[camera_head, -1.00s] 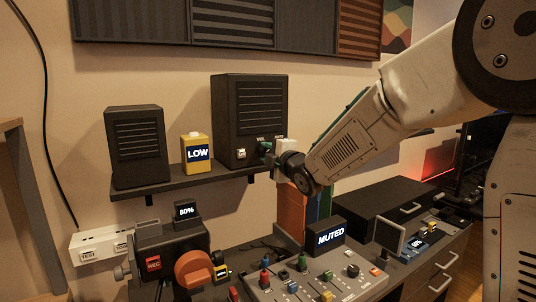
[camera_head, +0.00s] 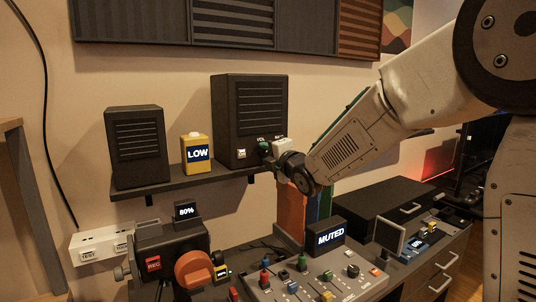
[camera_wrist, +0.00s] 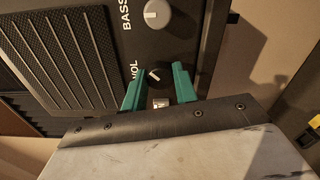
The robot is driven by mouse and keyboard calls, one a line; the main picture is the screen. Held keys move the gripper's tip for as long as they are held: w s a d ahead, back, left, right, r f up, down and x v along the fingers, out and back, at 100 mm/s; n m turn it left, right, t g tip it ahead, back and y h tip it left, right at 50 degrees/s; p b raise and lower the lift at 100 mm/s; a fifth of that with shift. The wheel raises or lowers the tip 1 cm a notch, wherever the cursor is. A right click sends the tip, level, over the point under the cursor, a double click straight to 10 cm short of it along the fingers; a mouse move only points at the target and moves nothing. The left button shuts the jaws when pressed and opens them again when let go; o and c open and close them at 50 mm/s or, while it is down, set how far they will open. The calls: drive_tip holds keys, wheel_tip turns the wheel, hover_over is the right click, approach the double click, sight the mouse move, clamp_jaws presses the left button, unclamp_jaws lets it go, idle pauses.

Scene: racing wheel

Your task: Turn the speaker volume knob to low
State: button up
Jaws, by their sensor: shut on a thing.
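The larger black speaker (camera_head: 232,110) stands at the right end of the shelf. Its VOL knob (camera_wrist: 158,75) shows in the wrist view as a small round knob with a pale pointer mark, between the teal fingertips. My gripper (camera_wrist: 158,82) is shut on this knob, one finger on each side. In the head view my gripper (camera_head: 266,149) is at the lower right of the speaker's front and hides the knob. A yellow box (camera_head: 196,153) on the shelf displays LOW.
A grey BASS knob (camera_wrist: 157,13) sits beyond the VOL knob. A smaller speaker (camera_head: 136,147) stands at the left on the shelf (camera_head: 180,186). Below are a mixer (camera_head: 322,278) with a MUTED display (camera_head: 330,238) and a camera-like device (camera_head: 172,255).

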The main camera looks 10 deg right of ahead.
drive_tip(key=o, duration=1)
drive_tip(key=shift+c, duration=0.2)
drive_tip(key=v, duration=0.7)
drive_tip(key=shift+s+d, duration=0.15)
drive_tip(key=shift+s, duration=0.2)
drive_tip(key=s+d+f+m+g+h, duration=0.7)
drive_tip(key=s+f+m, duration=0.3)
drive_tip(key=f+m, duration=0.25)
drive_tip(key=s+r+m+g+y, duration=0.1)
drive_tip(key=s+m+g, duration=0.7)
drive_tip(key=s, duration=2.1)
drive_tip(key=m, duration=0.3)
drive_tip(key=shift+s+r+g, duration=0.25)
drive_tip(key=shift+r+g, duration=0.05)
drive_tip(key=shift+g, duration=0.1)
